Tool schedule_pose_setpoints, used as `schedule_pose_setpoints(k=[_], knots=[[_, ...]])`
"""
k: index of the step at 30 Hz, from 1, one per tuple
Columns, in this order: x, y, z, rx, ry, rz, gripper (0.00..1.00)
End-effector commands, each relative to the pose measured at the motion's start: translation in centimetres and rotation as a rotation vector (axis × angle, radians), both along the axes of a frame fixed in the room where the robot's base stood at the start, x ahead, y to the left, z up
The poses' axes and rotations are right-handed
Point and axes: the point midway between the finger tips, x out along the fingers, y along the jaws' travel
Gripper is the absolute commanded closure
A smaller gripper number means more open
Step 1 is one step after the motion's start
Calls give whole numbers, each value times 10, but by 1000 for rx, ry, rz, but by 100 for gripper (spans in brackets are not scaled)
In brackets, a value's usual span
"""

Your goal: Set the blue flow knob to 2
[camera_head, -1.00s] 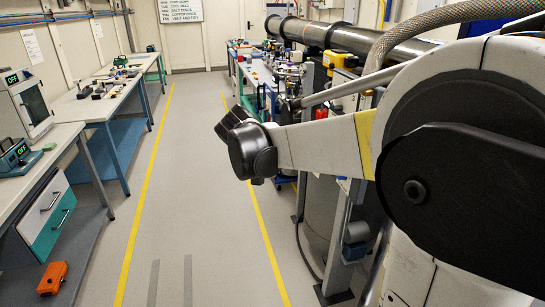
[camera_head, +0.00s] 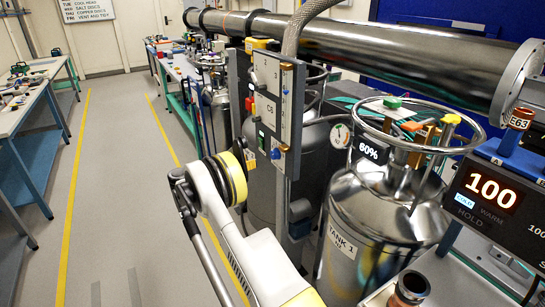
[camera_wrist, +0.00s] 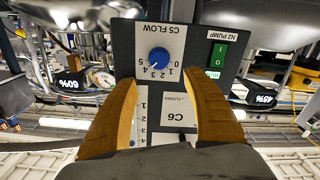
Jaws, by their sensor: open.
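The blue flow knob (camera_wrist: 158,57) is on a dark panel with a white "C5 FLOW" plate, upside down in the wrist view. Numbers curve around its lower side, with 0 at the right. The exact pointer setting is too small to read surely. My gripper (camera_wrist: 160,83) is open and empty. Its two brown fingers stand apart on either side below the knob in the picture, and I see no contact. In the head view the blue knob (camera_head: 276,153) is low on the upright panel (camera_head: 289,100), just beyond my arm; the fingers are hidden there.
A green N2 pump switch (camera_wrist: 217,55) is beside the knob. A C6 plate (camera_wrist: 178,112) lies between the fingers. In the head view, a shiny tank (camera_head: 385,215) and a display reading 100 (camera_head: 488,190) stand at the right. The aisle floor (camera_head: 115,200) is clear.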

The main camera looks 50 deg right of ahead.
Motion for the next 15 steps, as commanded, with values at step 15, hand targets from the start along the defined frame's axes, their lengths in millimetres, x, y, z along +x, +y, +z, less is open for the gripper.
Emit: schedule_pose_setpoints(k=[15], knots=[[-26, -78, -5, -7, -3, -8, 42]])
